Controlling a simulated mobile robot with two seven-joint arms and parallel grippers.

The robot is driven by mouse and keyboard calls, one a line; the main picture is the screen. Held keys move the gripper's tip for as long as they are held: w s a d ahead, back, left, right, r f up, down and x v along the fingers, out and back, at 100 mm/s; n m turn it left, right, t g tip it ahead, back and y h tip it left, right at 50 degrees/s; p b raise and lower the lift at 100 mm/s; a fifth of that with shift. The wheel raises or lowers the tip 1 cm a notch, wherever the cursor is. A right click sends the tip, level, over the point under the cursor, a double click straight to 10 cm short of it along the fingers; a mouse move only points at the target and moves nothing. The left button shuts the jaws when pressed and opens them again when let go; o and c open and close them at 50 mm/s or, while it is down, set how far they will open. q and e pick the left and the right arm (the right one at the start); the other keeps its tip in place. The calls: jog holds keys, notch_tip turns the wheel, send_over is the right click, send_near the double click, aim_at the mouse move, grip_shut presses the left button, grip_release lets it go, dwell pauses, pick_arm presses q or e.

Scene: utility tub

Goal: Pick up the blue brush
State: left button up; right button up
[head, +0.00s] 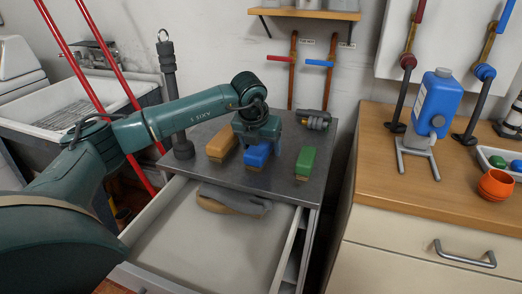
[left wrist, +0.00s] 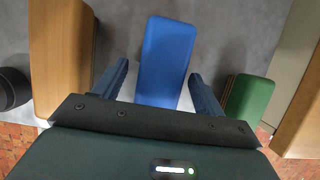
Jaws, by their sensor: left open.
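The blue brush (head: 257,155) stands on the grey top of the cabinet, between a tan brush (head: 221,143) and a green brush (head: 306,160). My left gripper (head: 258,140) is directly over the blue brush, pointing down, and hides part of it. In the left wrist view the blue brush (left wrist: 165,62) lies between the two spread fingers of my left gripper (left wrist: 160,80), with a gap visible on each side. The gripper is open and empty. My right gripper is not in view.
The tan brush (left wrist: 62,50) and green brush (left wrist: 249,98) flank the fingers closely. A dark post (head: 170,90) stands left, a grey-yellow object (head: 314,120) behind right. A wooden counter (head: 400,195) is on the right.

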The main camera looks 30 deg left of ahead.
pick_arm(q)
jog(key=shift+f, duration=0.25)
jog(key=shift+c, duration=0.5)
jog(key=c, duration=1)
